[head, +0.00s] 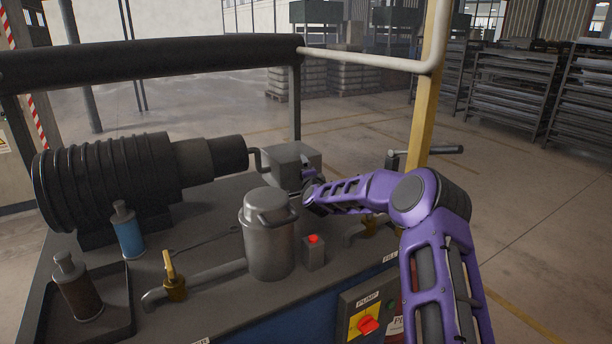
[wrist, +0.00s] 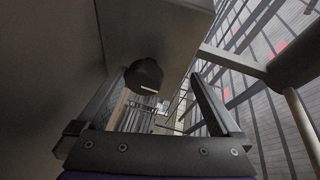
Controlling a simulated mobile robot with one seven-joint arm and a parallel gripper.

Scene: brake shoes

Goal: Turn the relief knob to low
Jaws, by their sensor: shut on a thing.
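The relief knob (wrist: 143,76) is a dark round knob with a short pale mark, on the face of a grey metal box (wrist: 175,30). In the wrist view it sits between the fingers of my gripper (wrist: 160,75), nearer the left finger. The gripper is shut on it, though the contact on the right is hard to see. In the head view my gripper (head: 309,192) is at the front right of the grey box (head: 290,157), and the knob cannot be made out there. No low label is readable.
A steel canister (head: 268,240) and a small box with a red button (head: 313,252) stand in front of my gripper. A brass valve (head: 174,280) and pump switch (head: 368,325) are nearer. A yellow post (head: 424,110) rises behind my arm.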

